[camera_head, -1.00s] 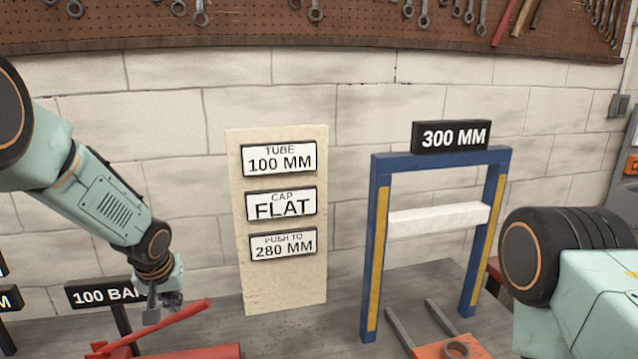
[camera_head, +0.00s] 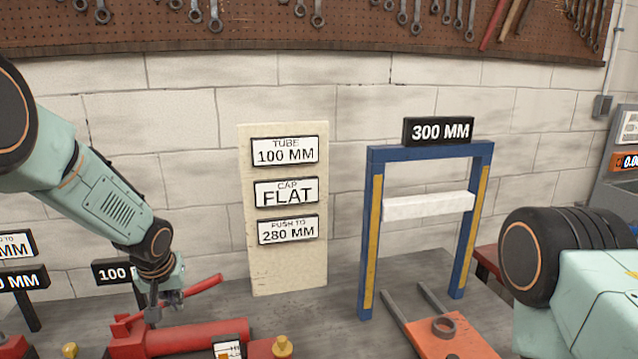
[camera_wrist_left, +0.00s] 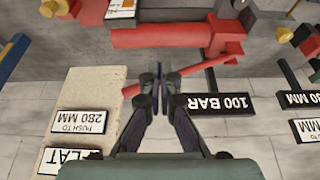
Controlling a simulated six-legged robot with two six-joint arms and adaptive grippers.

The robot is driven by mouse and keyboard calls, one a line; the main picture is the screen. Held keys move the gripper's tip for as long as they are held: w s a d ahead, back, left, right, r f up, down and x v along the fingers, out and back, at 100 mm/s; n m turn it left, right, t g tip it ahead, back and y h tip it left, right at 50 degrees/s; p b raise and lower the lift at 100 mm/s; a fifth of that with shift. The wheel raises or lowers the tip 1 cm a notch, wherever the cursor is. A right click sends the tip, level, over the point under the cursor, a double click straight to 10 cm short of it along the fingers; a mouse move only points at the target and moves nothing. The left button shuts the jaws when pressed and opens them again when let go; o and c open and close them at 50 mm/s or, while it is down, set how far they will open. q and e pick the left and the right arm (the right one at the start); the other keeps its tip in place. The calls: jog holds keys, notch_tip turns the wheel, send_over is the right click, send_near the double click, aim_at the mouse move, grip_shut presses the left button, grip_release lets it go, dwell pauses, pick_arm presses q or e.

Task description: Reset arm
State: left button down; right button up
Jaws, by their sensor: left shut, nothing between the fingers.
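My left gripper (camera_head: 164,305) hangs at the end of my left arm, over the red hand pump (camera_head: 180,338) on the bench. It is shut and empty. The left wrist view also shows the left gripper (camera_wrist_left: 160,72), its fingers together in front of the pump's red lever (camera_wrist_left: 195,70). I cannot tell whether the fingers touch the lever. My right gripper is not in view; only part of my right arm shows at the right.
A blue frame (camera_head: 370,240) with a white crossbar and a 300 MM sign (camera_head: 438,130) stands right of centre. A beige board (camera_head: 290,270) with three labels leans behind. An orange plate with a ring (camera_head: 443,327) lies in front. The 100 BAR sign (camera_wrist_left: 232,103) stands near the left gripper.

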pick_arm(q)
jog(key=s+d+f+m+t+h+b, duration=0.15)
jog(key=s+d+f+b, duration=0.4)
jog(key=s+f, duration=0.9)
jog(key=s+f+g+b, duration=0.2)
jog(key=s+f, duration=0.4)
jog(key=s, duration=0.3)
jog(key=s+d+f+g+b, duration=0.1)
jog(key=s+f+g+b, duration=0.1)
jog(key=s+f, duration=0.5)
jog(key=s+f+m+g+b, duration=0.1)
jog(key=s+f+b, duration=0.3)
jog(key=s, duration=0.8)
notch_tip(320, 180, down, 3)
jog(key=shift+s+d+r+g+b, duration=0.15)
jog(key=shift+s+d+g+b, duration=0.2)
jog(key=shift+d+g, duration=0.1)
jog(key=shift+s, duration=0.1)
